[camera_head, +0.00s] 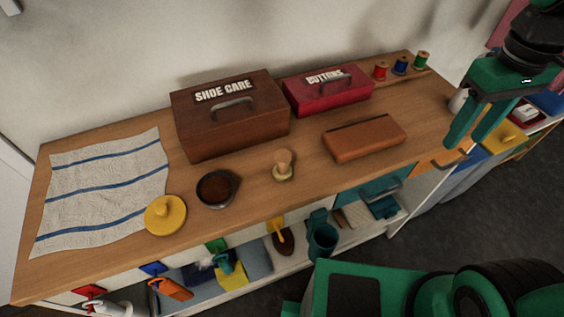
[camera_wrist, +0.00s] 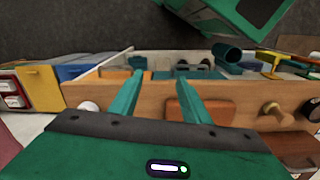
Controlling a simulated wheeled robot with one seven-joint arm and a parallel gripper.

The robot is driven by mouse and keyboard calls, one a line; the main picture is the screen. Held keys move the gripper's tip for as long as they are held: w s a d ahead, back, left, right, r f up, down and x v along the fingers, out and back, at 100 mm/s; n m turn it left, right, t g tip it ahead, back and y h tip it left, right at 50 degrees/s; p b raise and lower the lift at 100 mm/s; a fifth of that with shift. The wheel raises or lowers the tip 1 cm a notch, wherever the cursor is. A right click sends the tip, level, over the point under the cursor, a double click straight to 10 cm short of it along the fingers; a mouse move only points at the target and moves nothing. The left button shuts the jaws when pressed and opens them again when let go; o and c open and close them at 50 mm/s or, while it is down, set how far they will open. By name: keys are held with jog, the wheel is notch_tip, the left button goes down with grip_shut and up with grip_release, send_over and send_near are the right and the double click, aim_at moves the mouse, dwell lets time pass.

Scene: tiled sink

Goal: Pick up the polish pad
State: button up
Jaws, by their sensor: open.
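A yellow round pad with a raised knob (camera_head: 165,214), which looks like the polish pad, lies near the front edge of the wooden counter (camera_head: 240,200). It touches or slightly overlaps the striped cloth's corner; I cannot tell which. I cannot make it out in the wrist view. My gripper (camera_head: 466,140) is open and empty at the counter's right end, far from the pad. Its two green fingers (camera_wrist: 158,82) point toward the counter front and shelf in the wrist view.
A dark round tin (camera_head: 216,188) and a small wooden-handled dauber (camera_head: 283,165) stand right of the pad. Behind are the brown SHOE CARE box (camera_head: 228,125), red BUTTONS box (camera_head: 328,92) and thread spools (camera_head: 401,66). A brown case (camera_head: 364,138) lies to the right.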

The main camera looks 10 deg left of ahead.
jog(key=w+a+r+n, duration=0.2)
jog(key=a+n, duration=0.6)
jog(key=a, duration=0.8)
jog(key=n, duration=0.8)
send_over(284, 155)
jog(key=shift+r, duration=0.25)
jog(key=shift+a+f, duration=0.2)
jog(key=shift+f, duration=0.15)
jog(key=f, duration=1)
jog(key=shift+d, duration=0.2)
jog(key=shift+r, duration=0.1)
jog(key=shift+c, duration=0.6)
grip_shut()
